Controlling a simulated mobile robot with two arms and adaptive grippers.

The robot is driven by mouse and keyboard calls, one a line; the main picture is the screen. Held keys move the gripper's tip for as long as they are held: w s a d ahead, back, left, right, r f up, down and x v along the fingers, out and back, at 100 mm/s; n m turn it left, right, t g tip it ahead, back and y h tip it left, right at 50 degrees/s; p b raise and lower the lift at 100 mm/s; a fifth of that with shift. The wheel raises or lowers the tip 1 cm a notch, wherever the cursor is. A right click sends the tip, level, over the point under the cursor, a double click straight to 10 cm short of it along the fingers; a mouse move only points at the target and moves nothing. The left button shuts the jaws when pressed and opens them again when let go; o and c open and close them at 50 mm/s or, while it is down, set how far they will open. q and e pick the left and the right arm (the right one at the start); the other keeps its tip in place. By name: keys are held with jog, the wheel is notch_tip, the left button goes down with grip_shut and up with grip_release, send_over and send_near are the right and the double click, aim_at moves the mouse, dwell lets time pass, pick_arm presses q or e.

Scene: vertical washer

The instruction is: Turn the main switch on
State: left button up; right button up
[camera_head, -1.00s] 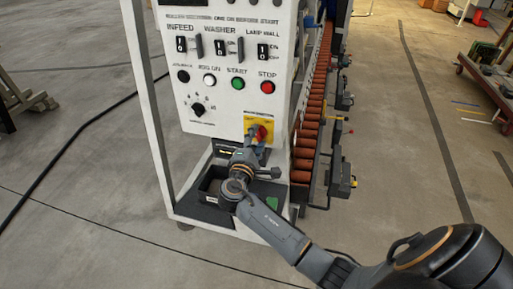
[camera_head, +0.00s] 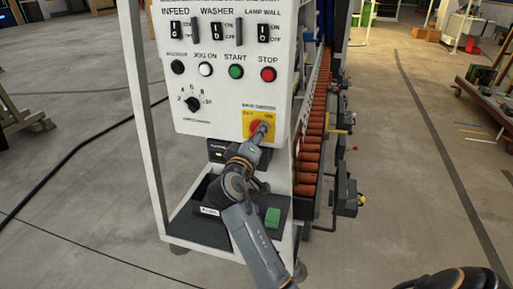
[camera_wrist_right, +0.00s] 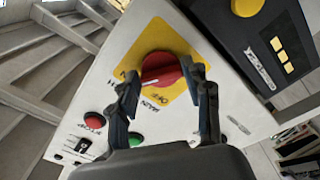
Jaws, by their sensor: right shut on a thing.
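The main switch is a red rotary knob (camera_wrist_right: 160,68) on a yellow plate (camera_wrist_right: 180,38), low on the right of the white control panel. It also shows in the head view as a red knob (camera_head: 255,127), partly covered by my gripper. My right gripper (camera_head: 257,140) reaches up to it from below. In the right wrist view my right gripper (camera_wrist_right: 163,76) has one finger on each side of the knob and is shut on it. A white pointer line shows on the knob's lower left; which label it points to is unclear. My left gripper is out of view.
Above on the panel (camera_head: 225,95) are several rocker switches, a green start button (camera_head: 236,71), a red stop button (camera_head: 268,74) and a black dial (camera_head: 193,103). A black tray (camera_head: 285,210) with a green block (camera_head: 272,217) lies below. Red rollers (camera_head: 316,120) run behind at right.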

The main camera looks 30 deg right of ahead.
jog(key=shift+f+m+b, duration=0.15)
jog(key=shift+m+b, duration=1.1)
jog(key=shift+m, duration=0.05)
jog(key=o, duration=1.2)
jog(key=shift+c, duration=0.2)
notch_tip(320, 180, up, 10)
jog(key=shift+r, duration=0.1)
jog(key=shift+w, duration=0.1)
